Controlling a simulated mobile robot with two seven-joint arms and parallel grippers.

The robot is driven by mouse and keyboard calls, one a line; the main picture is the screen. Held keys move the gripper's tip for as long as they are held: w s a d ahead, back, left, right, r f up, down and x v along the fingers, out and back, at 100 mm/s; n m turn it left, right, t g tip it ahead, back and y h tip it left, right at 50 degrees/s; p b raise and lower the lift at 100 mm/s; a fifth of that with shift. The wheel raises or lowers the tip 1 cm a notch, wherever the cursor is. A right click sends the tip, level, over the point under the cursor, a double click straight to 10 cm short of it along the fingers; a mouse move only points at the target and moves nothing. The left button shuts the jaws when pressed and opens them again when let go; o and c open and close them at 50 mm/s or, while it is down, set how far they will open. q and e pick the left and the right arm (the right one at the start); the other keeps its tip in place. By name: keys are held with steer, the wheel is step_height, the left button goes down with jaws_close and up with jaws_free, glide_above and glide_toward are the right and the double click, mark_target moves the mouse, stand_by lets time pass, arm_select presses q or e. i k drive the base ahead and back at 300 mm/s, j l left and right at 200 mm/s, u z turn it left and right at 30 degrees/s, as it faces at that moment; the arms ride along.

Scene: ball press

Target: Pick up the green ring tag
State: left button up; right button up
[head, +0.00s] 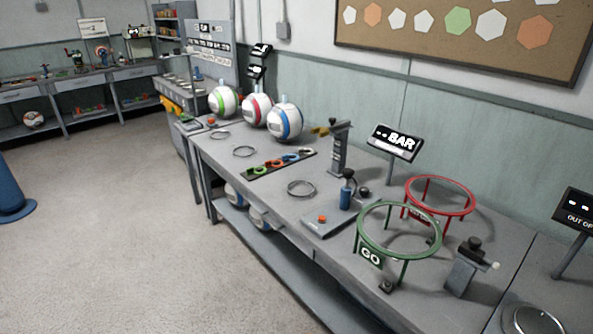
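A small green ring tag (260,170) lies on a dark strip tray (252,175) in the middle of the workbench, near its front edge. It is at the near-left end of a row of small coloured rings, with a red one (277,163) beside it and blue and orange ones farther along. The tags are small here, so fine detail is unclear. Neither of my grippers shows in the head view.
Three balls (285,122) stand behind the tray on the bench (225,160). Wire rings (301,188) lie near it. To the right are a press base (325,222), a green hoop stand marked GO (362,230) and a red hoop stand (440,181). The floor (120,240) at left is open.

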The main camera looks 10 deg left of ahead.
mark_target(251, 169)
steer(key=i+j+z, duration=0.1)
steer(key=z, duration=0.25)
steer(key=i+j+z, duration=0.1)
steer(key=z, duration=0.25)
steer(key=i+j+z, duration=0.1)
steer(key=j+z, duration=0.25)
steer(key=i+j+z, duration=0.1)
steer(key=j+z, duration=0.15)
steer(key=j, duration=0.15)
steer(key=j+z, duration=0.25)
steer(key=j, duration=0.15)
steer(key=j+z, duration=0.25)
steer(key=j, duration=0.65)
steer(key=j+z, duration=0.1)
steer(key=j, duration=2.4)
